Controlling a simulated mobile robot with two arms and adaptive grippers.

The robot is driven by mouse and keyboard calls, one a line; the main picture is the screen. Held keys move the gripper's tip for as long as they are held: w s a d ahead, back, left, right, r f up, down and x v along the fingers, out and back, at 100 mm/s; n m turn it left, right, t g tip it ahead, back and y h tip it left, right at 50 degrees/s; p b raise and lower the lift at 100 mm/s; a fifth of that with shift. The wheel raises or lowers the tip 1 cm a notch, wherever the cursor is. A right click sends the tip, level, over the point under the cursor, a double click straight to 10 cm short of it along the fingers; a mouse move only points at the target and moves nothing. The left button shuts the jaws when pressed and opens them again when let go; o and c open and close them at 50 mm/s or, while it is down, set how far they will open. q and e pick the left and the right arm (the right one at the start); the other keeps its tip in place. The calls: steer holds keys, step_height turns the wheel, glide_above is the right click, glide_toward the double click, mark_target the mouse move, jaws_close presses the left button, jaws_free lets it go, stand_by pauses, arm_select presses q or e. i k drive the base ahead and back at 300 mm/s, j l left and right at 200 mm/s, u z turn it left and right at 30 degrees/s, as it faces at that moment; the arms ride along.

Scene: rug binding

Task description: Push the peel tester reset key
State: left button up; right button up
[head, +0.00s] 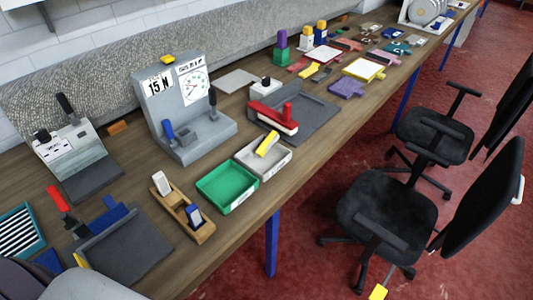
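The peel tester appears to be the grey machine (190,110) on the bench, left of the middle. It has an upright back panel with a round dial (194,86) and a "15 N" label (159,85). A small yellow key (168,59) sits on the panel's top edge; whether it is the reset key is not readable. A blue clamp (168,132) stands on its base, and a dark lever (213,103) stands at its right. Neither of my grippers shows.
A green tray (227,207), a grey tray (283,172) and a wooden holder (164,206) stand in front of the tester. A red-handled press (272,117) stands to its right, another grey device (72,150) to its left. Black chairs (385,212) stand at the bench's front.

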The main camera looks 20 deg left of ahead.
mark_target(168, 59)
steer(key=u, duration=1.25)
